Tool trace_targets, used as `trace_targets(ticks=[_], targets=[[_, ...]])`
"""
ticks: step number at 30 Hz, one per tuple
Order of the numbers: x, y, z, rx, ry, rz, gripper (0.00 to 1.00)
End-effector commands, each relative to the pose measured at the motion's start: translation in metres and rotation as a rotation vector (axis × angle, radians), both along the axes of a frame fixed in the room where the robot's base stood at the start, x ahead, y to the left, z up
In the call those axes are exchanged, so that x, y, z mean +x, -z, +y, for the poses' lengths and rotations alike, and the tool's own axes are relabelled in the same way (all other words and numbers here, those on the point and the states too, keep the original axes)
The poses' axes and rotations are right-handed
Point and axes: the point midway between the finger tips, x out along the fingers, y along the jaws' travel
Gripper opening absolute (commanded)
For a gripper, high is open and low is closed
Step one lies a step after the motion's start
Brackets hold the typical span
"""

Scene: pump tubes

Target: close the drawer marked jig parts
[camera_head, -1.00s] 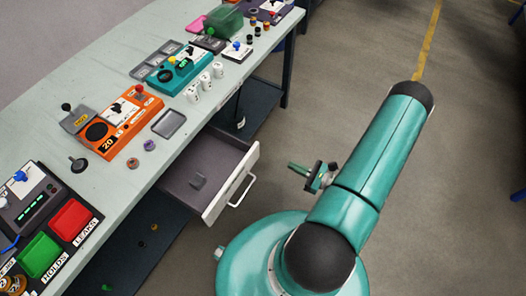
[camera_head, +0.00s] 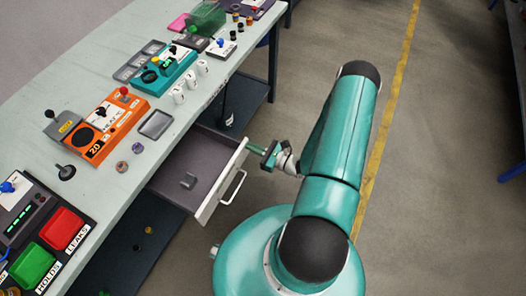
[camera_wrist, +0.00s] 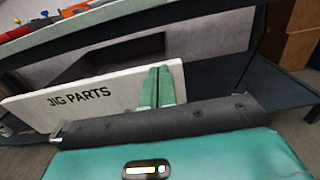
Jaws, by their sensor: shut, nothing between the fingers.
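The drawer (camera_head: 197,168) stands pulled out from under the bench, with a small dark grey piece (camera_head: 188,181) inside it. Its pale front (camera_head: 209,208) carries a bar handle (camera_head: 234,187). In the wrist view the front (camera_wrist: 112,83) reads JIG PARTS. My gripper (camera_head: 254,148) is shut and empty at the far end of the drawer front. In the wrist view its green fingers (camera_wrist: 157,75) lie together, overlapping the right part of the front. I cannot tell whether they touch it.
The bench top (camera_head: 55,115) carries an orange device (camera_head: 103,125), a teal device (camera_head: 163,75), white cups (camera_head: 190,82) and a grey tray (camera_head: 156,124). A dark lower shelf (camera_head: 130,245) runs beneath. The floor (camera_head: 445,150) to the right is clear.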

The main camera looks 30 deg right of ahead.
Motion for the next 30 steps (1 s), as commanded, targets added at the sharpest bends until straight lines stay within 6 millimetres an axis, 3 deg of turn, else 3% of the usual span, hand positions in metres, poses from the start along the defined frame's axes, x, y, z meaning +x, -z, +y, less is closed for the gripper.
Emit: trace_targets(ticks=[17,23,30], targets=[[0.008,0.0,0.005,-0.001,0.0,0.001,0.0],[0.03,0.0,0.018,0.001,-0.002,0.001,0.0],[0.078,0.0,0.046,0.001,-0.002,0.0,0.0]])
